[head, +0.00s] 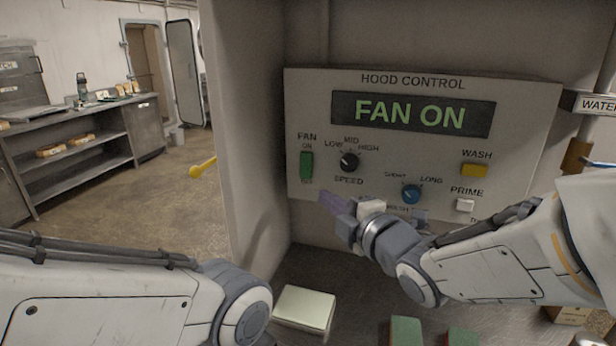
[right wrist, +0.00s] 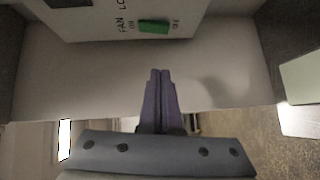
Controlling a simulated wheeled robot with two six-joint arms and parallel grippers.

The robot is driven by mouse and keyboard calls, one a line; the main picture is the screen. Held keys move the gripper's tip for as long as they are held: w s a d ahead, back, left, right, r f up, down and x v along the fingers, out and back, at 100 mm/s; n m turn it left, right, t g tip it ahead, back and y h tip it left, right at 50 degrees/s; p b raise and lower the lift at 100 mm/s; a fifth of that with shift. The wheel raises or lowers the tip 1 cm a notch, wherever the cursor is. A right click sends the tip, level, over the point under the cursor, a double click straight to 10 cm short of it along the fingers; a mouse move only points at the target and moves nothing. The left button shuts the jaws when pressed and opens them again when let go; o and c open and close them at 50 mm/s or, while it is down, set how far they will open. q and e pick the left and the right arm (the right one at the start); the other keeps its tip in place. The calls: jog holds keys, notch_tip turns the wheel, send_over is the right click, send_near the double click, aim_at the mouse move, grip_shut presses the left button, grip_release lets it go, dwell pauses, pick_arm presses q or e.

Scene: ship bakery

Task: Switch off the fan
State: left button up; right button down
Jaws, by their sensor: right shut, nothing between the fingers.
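The hood control panel (head: 527,115) is on the wall ahead, and its display (head: 412,115) reads FAN ON. The green fan switch (head: 306,166) is at the panel's left, between the labels ON above and OFF below. It also shows in the right wrist view (right wrist: 154,27), near the top. My right gripper (head: 328,199) is shut and empty, below and slightly right of the fan switch. In the right wrist view its purple fingers (right wrist: 160,74) are together, pointing toward the switch with a gap between. My left arm comes in from the left; its gripper is out of view.
The panel also carries a black speed knob (head: 349,161), a blue knob (head: 411,194), a yellow wash button (head: 474,170) and a white prime button (head: 465,205). A pale green box-like block (head: 304,308) lies on the dark surface below. Open floor and shelving (head: 75,150) are at left.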

jog(key=shift+w, duration=0.1)
jog(key=p, duration=0.3)
send_near(301, 172)
jog(key=a, duration=0.4)
jog(key=w, duration=0.1)
jog(key=w+d+p, duration=0.1)
jog(key=w, duration=0.1)
jog(key=w+p, duration=0.1)
jog(key=w, duration=0.1)
jog(key=shift+w+d+f, duration=0.1)
jog(key=shift+d+f, duration=0.1)
jog(key=shift+f, duration=0.15)
